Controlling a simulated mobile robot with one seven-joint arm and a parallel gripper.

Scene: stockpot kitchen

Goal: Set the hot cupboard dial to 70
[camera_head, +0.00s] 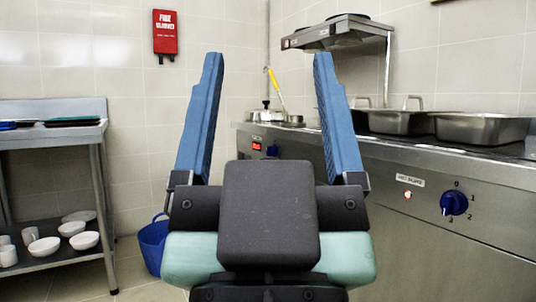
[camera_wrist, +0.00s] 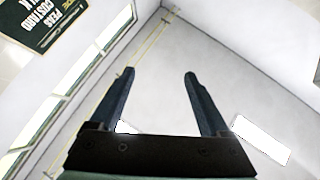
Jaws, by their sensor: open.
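My gripper (camera_head: 268,58) is open and empty, its two blue fingers raised and wide apart in the head view. It also shows open in the wrist view (camera_wrist: 160,74), against the ceiling and wall. A small blue dial (camera_head: 272,151) sits on the far end of the steel counter front, beside a lit red display (camera_head: 257,146); its label and setting are too small to read. It appears between my fingers in the picture, well beyond them. A nearer blue dial (camera_head: 454,203) on the right has marks 0 to 3 and a label plate reading hot plate (camera_head: 410,180).
Steel pans (camera_head: 400,121) stand on the counter on the right, under a raised heat-lamp shelf (camera_head: 338,30). A blue bucket (camera_head: 153,243) stands on the floor. A steel table (camera_head: 60,134) with bowls on its lower shelf is at left. A red fire blanket box (camera_head: 165,32) hangs behind.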

